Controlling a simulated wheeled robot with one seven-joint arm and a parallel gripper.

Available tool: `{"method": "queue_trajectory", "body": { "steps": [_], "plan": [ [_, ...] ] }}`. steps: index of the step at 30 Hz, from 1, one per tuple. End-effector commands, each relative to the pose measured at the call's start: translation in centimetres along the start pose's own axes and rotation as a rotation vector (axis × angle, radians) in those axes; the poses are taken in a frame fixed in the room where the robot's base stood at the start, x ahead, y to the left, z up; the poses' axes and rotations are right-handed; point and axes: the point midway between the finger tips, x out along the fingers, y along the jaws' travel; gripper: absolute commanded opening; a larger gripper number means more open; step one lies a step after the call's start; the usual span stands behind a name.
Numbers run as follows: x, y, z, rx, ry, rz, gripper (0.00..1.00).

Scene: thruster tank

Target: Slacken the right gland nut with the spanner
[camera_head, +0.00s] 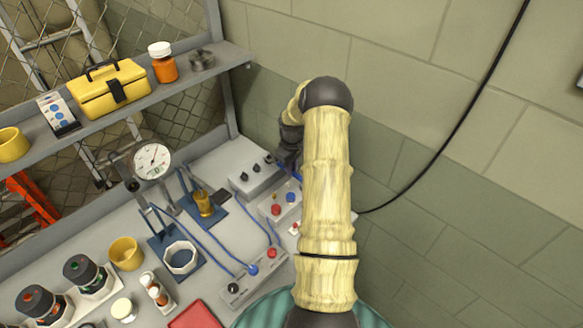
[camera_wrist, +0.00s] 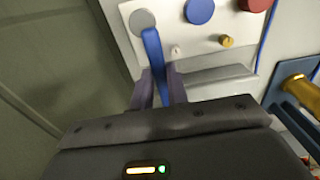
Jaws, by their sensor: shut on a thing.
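My gripper (camera_wrist: 161,84) is shut on a slim blue bar (camera_wrist: 152,48) in the wrist view. The bar runs up from between the fingers to a grey round fitting (camera_wrist: 142,18) on a pale panel (camera_wrist: 185,44). Its far end overlaps that fitting's lower edge; I cannot tell whether it grips it. I cannot tell for sure that the bar is the spanner, or which fitting is the right gland nut. In the head view my arm hides most of my gripper, near the back of the bench.
The pale panel also bears a blue knob (camera_wrist: 200,10), a red knob (camera_wrist: 253,4) and a small brass knob (camera_wrist: 227,42). Blue cables cross the bench.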

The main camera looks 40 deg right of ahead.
Motion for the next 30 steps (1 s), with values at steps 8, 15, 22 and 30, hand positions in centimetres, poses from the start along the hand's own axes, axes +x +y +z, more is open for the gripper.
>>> {"method": "queue_trajectory", "body": {
  "steps": [8, 15, 22, 30],
  "plan": [
    [0.35, 0.01, -0.01, 0.000, 0.000, 0.000, 0.00],
    [0.36, 0.02, -0.01, 0.000, 0.001, 0.000, 0.00],
    [0.36, 0.01, -0.01, 0.000, 0.000, 0.000, 0.00],
    [0.60, 0.01, -0.01, 0.000, 0.000, 0.000, 0.00]
  ]
}}
